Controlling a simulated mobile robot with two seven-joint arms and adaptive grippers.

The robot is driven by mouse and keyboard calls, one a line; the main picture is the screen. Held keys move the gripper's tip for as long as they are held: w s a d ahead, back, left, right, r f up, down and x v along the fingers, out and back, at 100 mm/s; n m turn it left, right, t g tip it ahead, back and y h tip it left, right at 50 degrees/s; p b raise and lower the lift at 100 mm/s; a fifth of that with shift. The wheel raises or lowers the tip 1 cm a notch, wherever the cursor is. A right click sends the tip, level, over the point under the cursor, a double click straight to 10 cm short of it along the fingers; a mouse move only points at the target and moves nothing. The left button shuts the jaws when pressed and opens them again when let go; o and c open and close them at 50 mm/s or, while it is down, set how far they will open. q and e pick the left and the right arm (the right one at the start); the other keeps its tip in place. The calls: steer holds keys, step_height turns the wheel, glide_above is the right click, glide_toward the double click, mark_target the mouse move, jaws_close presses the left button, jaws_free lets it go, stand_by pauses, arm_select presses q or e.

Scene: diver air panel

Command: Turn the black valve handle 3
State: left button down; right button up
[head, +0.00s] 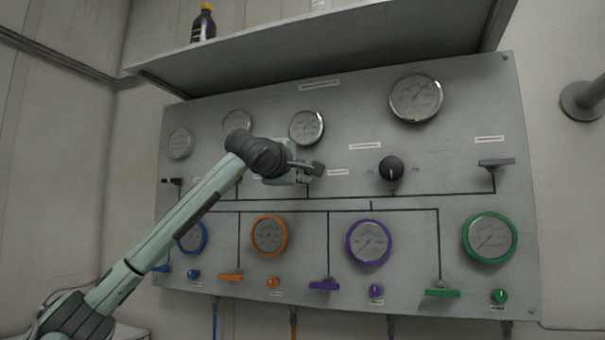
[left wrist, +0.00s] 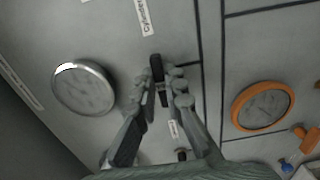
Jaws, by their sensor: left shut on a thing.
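The black valve handle (head: 318,169) below the third top gauge is at my left gripper (head: 304,172), whose fingers reach it from the left. In the left wrist view, the black handle (left wrist: 156,66) sticks out between the fingertips of my left gripper (left wrist: 166,88). The gripper is shut on it, and the fingers hide part of the handle and its stem. The number on its label cannot be read. My right gripper is not in view.
The grey panel (head: 450,140) carries several gauges, a black knob (head: 391,168), a grey lever (head: 496,162) and a row of coloured handles, such as the purple handle (head: 324,284). A shelf (head: 330,50) with a dark bottle (head: 203,24) overhangs the panel.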

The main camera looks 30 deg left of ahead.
arm_select(q)
steer(key=c, duration=1.6)
jaws_free()
steer(key=v, duration=1.2)
steer(key=shift+f, duration=0.1)
